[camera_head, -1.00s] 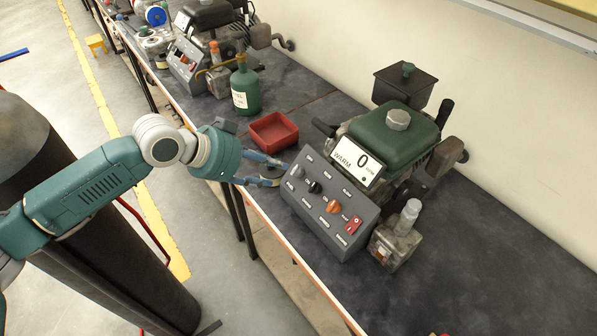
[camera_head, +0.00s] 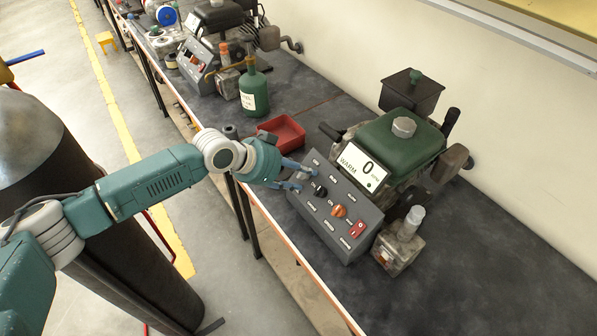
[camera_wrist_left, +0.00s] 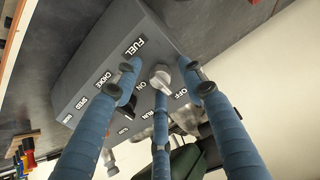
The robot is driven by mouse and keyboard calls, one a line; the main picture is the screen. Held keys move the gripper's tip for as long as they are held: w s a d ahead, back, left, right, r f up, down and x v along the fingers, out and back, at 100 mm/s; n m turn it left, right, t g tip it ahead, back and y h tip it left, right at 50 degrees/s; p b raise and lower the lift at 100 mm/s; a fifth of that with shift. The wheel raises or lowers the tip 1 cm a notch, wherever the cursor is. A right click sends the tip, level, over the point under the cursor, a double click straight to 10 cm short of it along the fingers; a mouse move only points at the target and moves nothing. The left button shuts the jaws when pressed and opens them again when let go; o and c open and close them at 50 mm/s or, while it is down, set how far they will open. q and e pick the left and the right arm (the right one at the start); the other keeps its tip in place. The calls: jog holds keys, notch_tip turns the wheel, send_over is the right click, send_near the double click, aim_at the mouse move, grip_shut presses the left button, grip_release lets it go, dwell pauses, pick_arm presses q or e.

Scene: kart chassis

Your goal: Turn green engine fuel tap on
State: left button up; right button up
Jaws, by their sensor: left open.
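The green engine (camera_head: 398,135) stands on the bench with its grey control panel (camera_head: 360,229) in front. In the left wrist view the grey fuel tap knob (camera_wrist_left: 161,77) is on the panel face (camera_wrist_left: 118,50), with FUEL, ON and OFF labels around it. I cannot tell which label it points at. My right gripper is not in view.
The panel also carries a black knob (camera_head: 320,190), an orange knob (camera_head: 338,211) and a red switch (camera_head: 357,228). A red tray (camera_head: 283,131) and a green bottle (camera_head: 253,91) stand behind my left gripper.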

pick_arm(q)
jog(key=shift+c, duration=0.5)
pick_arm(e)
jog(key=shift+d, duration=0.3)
